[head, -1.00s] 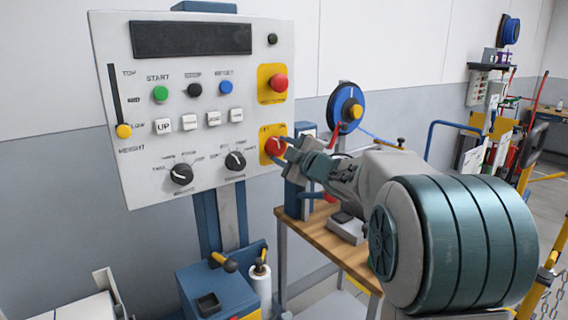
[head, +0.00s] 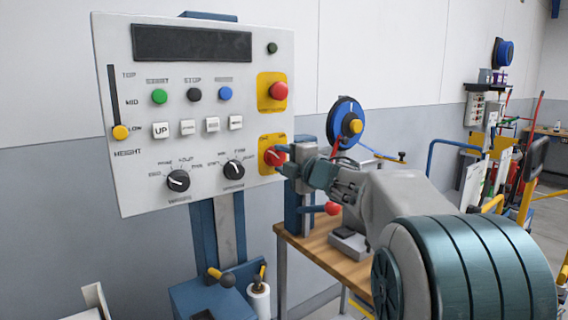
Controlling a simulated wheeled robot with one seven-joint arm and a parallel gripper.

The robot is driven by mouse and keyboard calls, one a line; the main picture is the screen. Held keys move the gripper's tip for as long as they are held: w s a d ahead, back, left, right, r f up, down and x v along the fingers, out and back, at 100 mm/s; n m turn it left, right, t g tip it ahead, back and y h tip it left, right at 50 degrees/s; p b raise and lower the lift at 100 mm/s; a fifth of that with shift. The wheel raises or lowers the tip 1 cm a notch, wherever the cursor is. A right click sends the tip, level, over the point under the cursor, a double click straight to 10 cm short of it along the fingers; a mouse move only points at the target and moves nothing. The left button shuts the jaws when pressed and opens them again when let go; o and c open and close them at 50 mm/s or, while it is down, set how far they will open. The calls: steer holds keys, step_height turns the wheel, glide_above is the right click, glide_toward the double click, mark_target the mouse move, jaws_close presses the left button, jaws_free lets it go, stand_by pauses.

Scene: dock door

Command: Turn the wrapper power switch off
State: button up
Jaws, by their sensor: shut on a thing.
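The wrapper control panel (head: 205,110) is a light upright board with a dark display, buttons, two black knobs and a height slider. At its lower right is the red rotary power switch (head: 272,157) on a yellow plate (head: 265,142). My gripper (head: 283,159) reaches in from the right and is shut on the switch's red knob. The fingers hide the right part of the knob, and the label under it cannot be read.
A red emergency button (head: 279,91) on a yellow plate sits just above the switch. A blue base (head: 205,298) is under the panel.

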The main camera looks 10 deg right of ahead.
stand_by(0.3)
steer(key=o, duration=1)
steer(key=v, duration=1.3)
steer(key=shift+s+d, duration=0.2)
steer(key=shift+s, duration=0.15)
